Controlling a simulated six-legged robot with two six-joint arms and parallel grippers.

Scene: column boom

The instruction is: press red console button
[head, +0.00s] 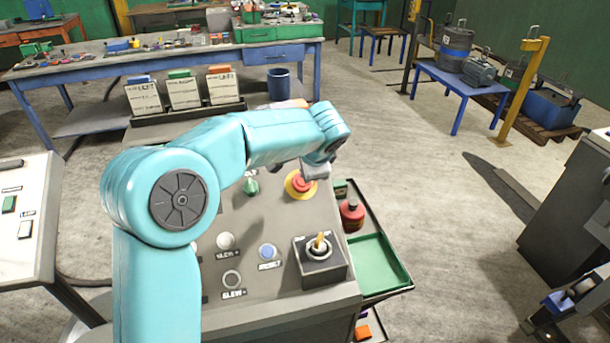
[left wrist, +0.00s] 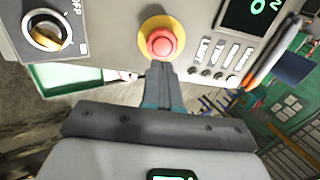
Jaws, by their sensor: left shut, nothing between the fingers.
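The red button (head: 300,183) sits on a yellow round base on the sloping grey console (head: 220,285). In the left wrist view the red button (left wrist: 161,41) is at top centre, domed inside its yellow ring. My left arm reaches across the console from the left, and its gripper (head: 316,171) is just beside the button's upper right. In the left wrist view my left gripper (left wrist: 161,66) is shut and empty, its fingertips right at the button's near edge. I cannot tell whether they touch it. My right gripper is not in view.
Open floor lies further right.

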